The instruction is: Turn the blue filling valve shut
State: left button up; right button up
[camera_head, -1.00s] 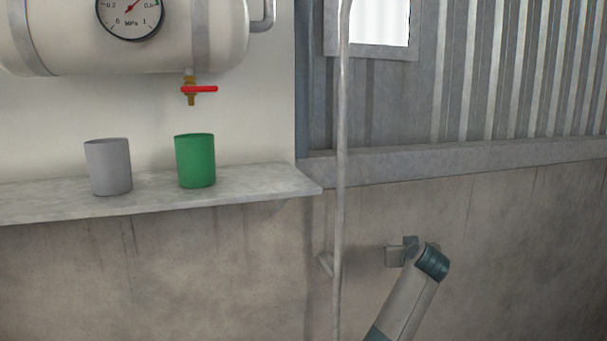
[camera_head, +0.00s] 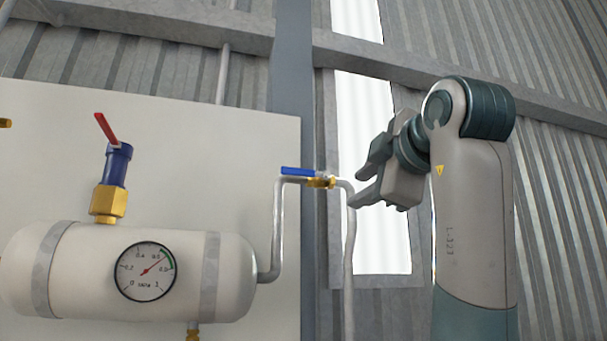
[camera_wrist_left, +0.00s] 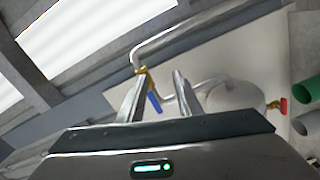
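The blue filling valve has a blue lever (camera_head: 297,171) on a brass body (camera_head: 321,182), in the pipe right of the tank. In the head view the lever lies nearly level, along the short top run of pipe. My left gripper (camera_head: 360,186) is right of the valve, open and empty, its fingers pointing left toward it. In the left wrist view the blue lever (camera_wrist_left: 154,102) shows between the open fingers of my left gripper (camera_wrist_left: 159,76), seemingly beyond them; I see no contact. My right gripper is not in view.
The white tank (camera_head: 85,262) carries a pressure gauge (camera_head: 146,271) and a blue-bodied relief valve with red lever (camera_head: 107,127). A red drain tap (camera_wrist_left: 283,106) and a green cup (camera_wrist_left: 307,89) show in the left wrist view. A vertical pipe (camera_head: 349,260) runs below the valve.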

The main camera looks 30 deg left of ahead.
pick_arm(q)
jog(key=s+r+n, duration=0.3)
jog(key=s+r, duration=0.2)
jog(key=s, duration=0.6)
jog(key=shift+s+d+r+n+p, duration=0.25)
jog(key=shift+s+r+n+p, duration=0.05)
jog(key=shift+n, duration=0.1)
jog(key=p, duration=0.8)
send_near(297, 172)
jog(key=x, duration=0.7)
jog(key=shift+w+r, duration=0.1)
jog(key=shift+r, duration=0.1)
jog(key=shift+w+a+f, duration=0.1)
jog(key=shift+w+a, duration=0.3)
jog(key=shift+a, duration=0.1)
